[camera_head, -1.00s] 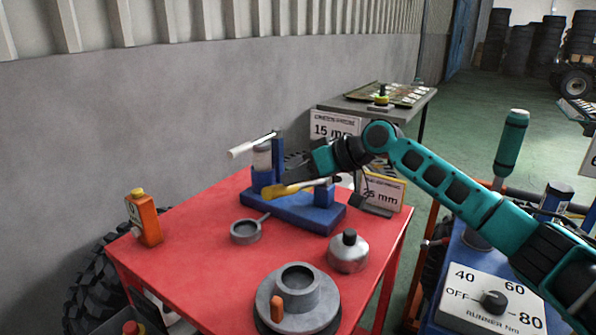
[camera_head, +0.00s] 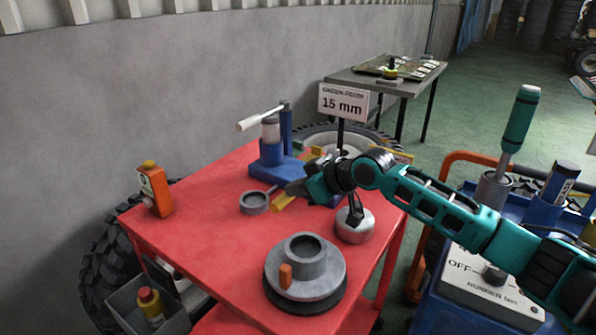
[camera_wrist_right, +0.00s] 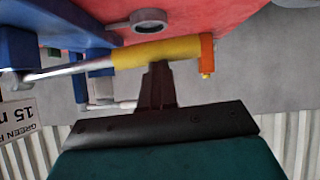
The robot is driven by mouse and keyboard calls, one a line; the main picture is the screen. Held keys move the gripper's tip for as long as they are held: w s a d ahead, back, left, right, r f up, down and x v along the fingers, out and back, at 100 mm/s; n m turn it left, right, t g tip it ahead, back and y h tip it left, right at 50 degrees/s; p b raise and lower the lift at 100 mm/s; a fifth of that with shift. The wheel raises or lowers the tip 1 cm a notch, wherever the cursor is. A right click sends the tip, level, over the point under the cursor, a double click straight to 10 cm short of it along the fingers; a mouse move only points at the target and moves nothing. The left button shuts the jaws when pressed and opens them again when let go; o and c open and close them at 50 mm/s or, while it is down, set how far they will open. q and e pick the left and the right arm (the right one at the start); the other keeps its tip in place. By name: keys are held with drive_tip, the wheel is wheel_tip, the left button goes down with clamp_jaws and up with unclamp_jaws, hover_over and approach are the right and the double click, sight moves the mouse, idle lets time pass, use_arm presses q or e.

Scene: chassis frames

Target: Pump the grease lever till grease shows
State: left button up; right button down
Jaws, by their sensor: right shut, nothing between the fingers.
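A blue stand (camera_head: 268,173) on the red table carries an upright grey-white cylinder (camera_head: 270,130) and a white-handled lever (camera_head: 262,117) at its top. A second lever with a yellow handle (camera_head: 283,203) slopes beside the stand, partly behind my gripper; in the right wrist view its yellow grip (camera_wrist_right: 157,52) ends a metal rod running to the blue stand. My right gripper (camera_head: 293,187) is shut and empty, its fingertips (camera_wrist_right: 157,70) at the yellow grip; I cannot tell whether they touch. My left gripper is not in view. I can make out no grease.
A grey ring cup (camera_head: 254,203), a silver can (camera_head: 353,228) and a grey hub (camera_head: 305,270) share the red table (camera_head: 205,240). An orange bottle (camera_head: 155,190) stands at its left edge. A 15 mm sign (camera_head: 343,103) stands behind. The table's left-front area is clear.

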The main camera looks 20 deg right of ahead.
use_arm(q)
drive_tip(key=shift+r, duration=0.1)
use_arm(e)
drive_tip(key=shift+s+a+f, duration=0.1)
drive_tip(key=shift+s+f, duration=0.1)
drive_tip(key=shift+f, duration=1.05)
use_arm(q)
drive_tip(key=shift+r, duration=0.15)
use_arm(e)
drive_tip(key=shift+f, duration=0.2)
drive_tip(key=shift+r, duration=0.1)
use_arm(q)
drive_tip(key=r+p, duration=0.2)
drive_tip(key=p, duration=0.1)
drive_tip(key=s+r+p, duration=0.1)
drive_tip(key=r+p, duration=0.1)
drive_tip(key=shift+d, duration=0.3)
use_arm(e)
drive_tip(key=s+d+r, duration=0.4)
drive_tip(key=s+r, duration=0.3)
drive_tip(key=r, duration=0.3)
drive_tip(key=shift+s+d+r, duration=0.25)
drive_tip(key=shift+s+d, duration=0.05)
drive_tip(key=shift+d, duration=0.1)
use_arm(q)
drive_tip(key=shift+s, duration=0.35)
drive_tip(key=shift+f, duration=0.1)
